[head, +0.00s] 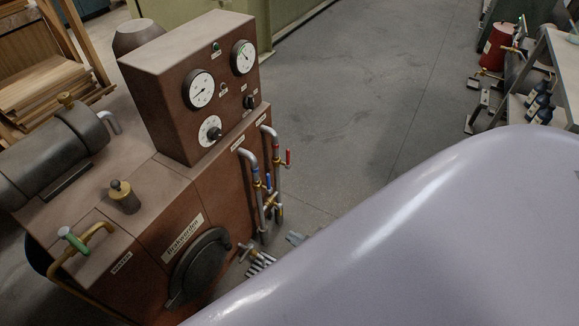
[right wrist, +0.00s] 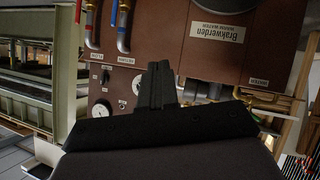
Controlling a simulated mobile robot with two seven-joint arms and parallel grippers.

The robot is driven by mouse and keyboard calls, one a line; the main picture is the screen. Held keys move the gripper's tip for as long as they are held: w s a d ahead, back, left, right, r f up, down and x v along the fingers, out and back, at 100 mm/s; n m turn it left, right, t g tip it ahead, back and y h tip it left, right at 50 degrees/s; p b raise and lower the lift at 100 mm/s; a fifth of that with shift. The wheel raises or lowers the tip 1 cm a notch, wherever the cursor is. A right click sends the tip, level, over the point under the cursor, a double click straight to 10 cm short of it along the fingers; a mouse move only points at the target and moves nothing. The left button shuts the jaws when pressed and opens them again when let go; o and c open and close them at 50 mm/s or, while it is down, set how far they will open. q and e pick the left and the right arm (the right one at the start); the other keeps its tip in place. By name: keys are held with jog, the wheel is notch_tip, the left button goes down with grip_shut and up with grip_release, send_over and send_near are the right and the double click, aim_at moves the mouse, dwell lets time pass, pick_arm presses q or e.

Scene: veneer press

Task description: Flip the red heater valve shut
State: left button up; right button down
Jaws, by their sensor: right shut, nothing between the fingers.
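The red heater valve handle (head: 288,157) stands upright beside the right-hand vertical pipe (head: 276,174) on the brown machine. It also shows at the top left of the right wrist view (right wrist: 78,10), beside its pipe and roughly parallel to it. A blue valve handle (head: 268,182) sits on the pipe to its left. My right gripper (right wrist: 158,68) shows as black fingers, shut and empty, in front of the machine panel and apart from the red handle. The pale arm cover in the head view hides its fingers there. My left gripper is not in view.
The brown machine (head: 155,222) carries a gauge box (head: 195,125) above the pipes. A green-handled tap (head: 73,240) is at its front left. Open concrete floor (head: 370,90) lies to its right. A metal shelf (head: 560,70) with bottles stands at the far right.

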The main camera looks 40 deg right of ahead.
pick_arm(q)
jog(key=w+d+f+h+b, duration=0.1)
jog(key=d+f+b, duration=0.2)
jog(key=b, duration=0.7)
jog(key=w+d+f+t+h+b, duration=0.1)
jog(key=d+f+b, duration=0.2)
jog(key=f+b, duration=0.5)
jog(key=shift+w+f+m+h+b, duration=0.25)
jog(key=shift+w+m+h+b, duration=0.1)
jog(key=shift+b, duration=0.65)
pick_arm(e)
jog(key=w+d+f+n+t+h, duration=0.4)
jog(key=w+d+f+n, duration=0.6)
jog(key=w+d+f, duration=0.5)
jog(key=w+t, duration=0.1)
jog(key=w, duration=0.2)
jog(key=shift+n+t, duration=0.3)
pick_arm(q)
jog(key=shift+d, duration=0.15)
